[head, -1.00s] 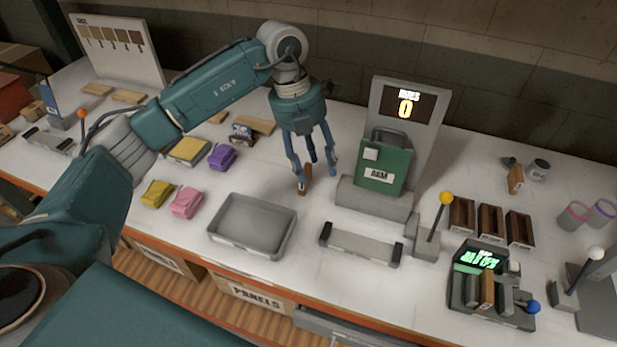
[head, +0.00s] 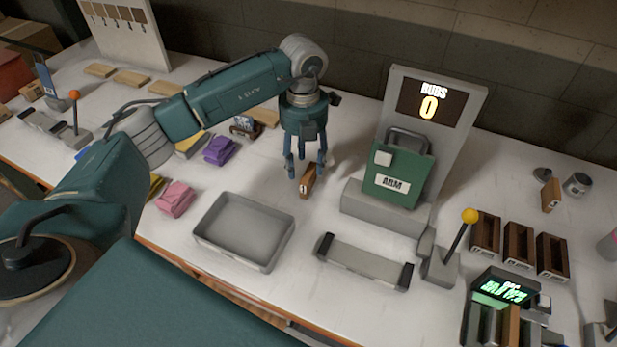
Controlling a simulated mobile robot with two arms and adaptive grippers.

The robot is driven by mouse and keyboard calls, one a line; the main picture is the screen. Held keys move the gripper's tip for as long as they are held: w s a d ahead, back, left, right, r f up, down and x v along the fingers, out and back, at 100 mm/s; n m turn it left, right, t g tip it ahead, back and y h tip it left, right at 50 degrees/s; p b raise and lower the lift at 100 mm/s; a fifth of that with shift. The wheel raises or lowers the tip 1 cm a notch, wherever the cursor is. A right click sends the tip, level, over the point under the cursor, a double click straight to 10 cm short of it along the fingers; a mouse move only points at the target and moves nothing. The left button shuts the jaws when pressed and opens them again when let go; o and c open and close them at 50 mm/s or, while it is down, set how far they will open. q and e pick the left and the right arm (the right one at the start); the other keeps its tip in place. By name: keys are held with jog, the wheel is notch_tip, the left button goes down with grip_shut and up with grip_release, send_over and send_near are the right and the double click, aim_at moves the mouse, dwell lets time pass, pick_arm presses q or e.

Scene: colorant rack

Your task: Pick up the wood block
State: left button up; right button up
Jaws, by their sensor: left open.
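A small brown wood block (head: 308,182) stands on the white table in the head view, between the grey tray and the green ARM machine. My left gripper (head: 304,168) points down right at it, with its fingers spread. The fingertips overlap the top of the block in the picture. I cannot tell whether they touch it. Another small wooden block (head: 551,194) stands at the far right beside a grey can. My right gripper is not in view.
An empty grey tray (head: 213,248) lies in front, with a pink cloth (head: 176,199) and a purple cloth (head: 220,151) to its left. The green ARM machine (head: 405,172) stands close right of the gripper. A yellow-knobbed lever (head: 468,216) is farther right.

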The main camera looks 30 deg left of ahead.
aim_at(306, 172)
pick_arm(q)
jog(key=f, duration=0.1)
jog(key=f+p, duration=0.2)
jog(key=shift+w+d+f, duration=0.15)
jog(key=shift+w+f, duration=0.1)
jog(key=shift+f, duration=0.65)
grip_shut()
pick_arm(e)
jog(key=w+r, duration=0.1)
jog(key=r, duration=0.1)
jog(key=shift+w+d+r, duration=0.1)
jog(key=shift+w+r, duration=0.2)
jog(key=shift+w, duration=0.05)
